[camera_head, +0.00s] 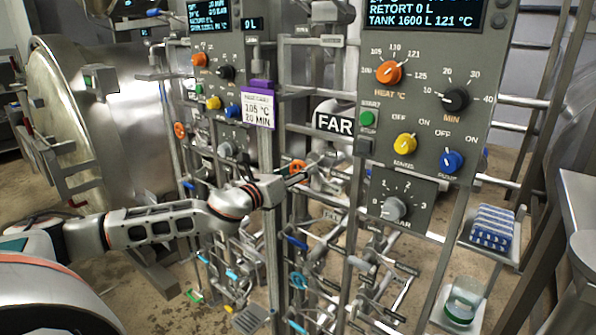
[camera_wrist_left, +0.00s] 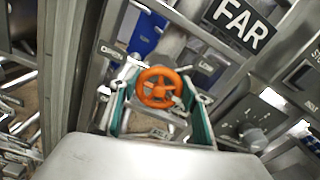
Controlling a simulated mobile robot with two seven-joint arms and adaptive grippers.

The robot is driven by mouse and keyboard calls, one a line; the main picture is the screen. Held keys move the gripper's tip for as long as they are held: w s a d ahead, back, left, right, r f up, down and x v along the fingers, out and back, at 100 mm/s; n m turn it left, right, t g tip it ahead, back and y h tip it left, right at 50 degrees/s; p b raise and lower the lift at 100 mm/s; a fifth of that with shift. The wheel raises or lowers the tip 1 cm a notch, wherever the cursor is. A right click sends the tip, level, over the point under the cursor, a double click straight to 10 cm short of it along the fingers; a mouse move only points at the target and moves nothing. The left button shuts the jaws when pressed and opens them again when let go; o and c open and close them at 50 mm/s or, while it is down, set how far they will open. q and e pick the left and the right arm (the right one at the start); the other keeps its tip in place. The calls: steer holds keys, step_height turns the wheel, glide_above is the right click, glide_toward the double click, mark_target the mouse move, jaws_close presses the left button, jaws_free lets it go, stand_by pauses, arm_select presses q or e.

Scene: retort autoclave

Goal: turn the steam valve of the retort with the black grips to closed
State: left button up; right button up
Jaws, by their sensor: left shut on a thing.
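An orange handwheel (camera_head: 297,167) sits on the pipework left of the FAR sign, and it shows face-on in the left wrist view (camera_wrist_left: 158,87). My left gripper (camera_head: 312,172) is at this wheel, with its green-padded fingers on either side of it in the left wrist view (camera_wrist_left: 158,112). It is shut on the wheel. A second orange handwheel (camera_head: 180,131) stands further left by the other panel, with no gripper near. I cannot make out black grips on either retort. My right gripper is in neither view.
The right control panel (camera_head: 425,110) and the left panel (camera_head: 212,90) carry knobs. The FAR sign (camera_head: 335,123) hangs close to my gripper. Pipes and levers crowd the space below. A round retort door (camera_head: 60,110) stands at the left.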

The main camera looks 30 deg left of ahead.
arm_select(q)
steer(key=shift+f, duration=0.15)
stand_by(0.3)
steer(key=o, duration=1.1)
steer(key=shift+s, duration=0.1)
steer(key=s, duration=1.2)
steer(key=shift+a, duration=0.4)
steer(key=shift+w, duration=0.1)
